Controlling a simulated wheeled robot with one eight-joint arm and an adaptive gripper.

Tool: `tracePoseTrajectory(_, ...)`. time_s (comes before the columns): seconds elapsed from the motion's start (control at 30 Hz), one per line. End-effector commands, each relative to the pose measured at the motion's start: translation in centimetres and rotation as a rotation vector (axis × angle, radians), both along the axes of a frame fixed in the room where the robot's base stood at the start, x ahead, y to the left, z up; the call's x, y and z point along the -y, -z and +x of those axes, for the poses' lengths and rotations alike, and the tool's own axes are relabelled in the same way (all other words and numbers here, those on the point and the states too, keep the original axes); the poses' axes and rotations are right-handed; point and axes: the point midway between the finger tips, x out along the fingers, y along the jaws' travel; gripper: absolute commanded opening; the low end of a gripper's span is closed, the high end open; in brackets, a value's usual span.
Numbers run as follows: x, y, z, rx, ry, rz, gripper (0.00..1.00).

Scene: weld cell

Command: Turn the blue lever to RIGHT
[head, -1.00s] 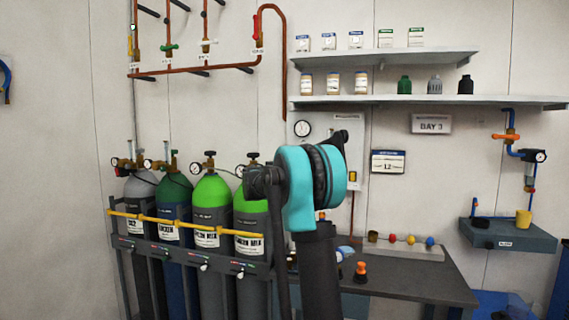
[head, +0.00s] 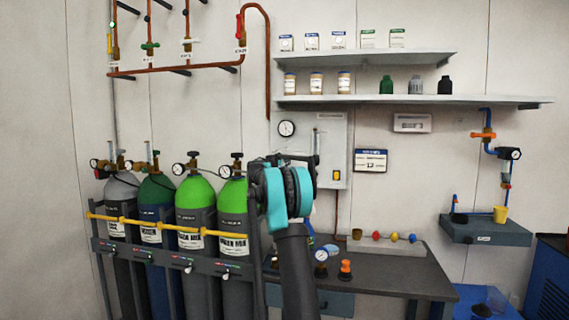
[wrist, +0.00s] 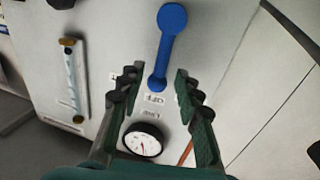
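The blue lever (wrist: 172,35) shows in the wrist view on a pale panel. It has a wide round end at the top of the picture, and its narrow arm runs down and slightly left. My gripper (wrist: 157,76) is open, with one dark finger on each side of the lever's narrow lower end. The fingers look apart from it, and I cannot tell the depth. Small labels (wrist: 154,99) sit below this end, too blurred to read surely. In the head view my arm hides the gripper's fingers, and I do not make out the lever.
A round gauge (wrist: 143,140) and a tube-like meter (wrist: 73,80) are on the panel near the fingers. In the head view, gas cylinders (head: 193,210) stand left of my arm. A workbench (head: 390,275) is at right, below shelves (head: 400,101).

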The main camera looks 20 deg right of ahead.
Motion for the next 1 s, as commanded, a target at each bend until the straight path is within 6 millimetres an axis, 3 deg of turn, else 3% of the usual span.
tracePoseTrajectory(0.2,1.3,0.0,1.3,0.0,0.0,0.0,0.34)
tracePoseTrajectory(0.53,1.5,0.0,1.5,0.0,0.0,0.0,0.34)
tracePoseTrajectory(0.8,1.5,0.0,1.5,0.0,0.0,0.0,0.02)
tracePoseTrajectory(1.0,1.5,0.0,1.5,0.0,0.0,0.0,0.0)
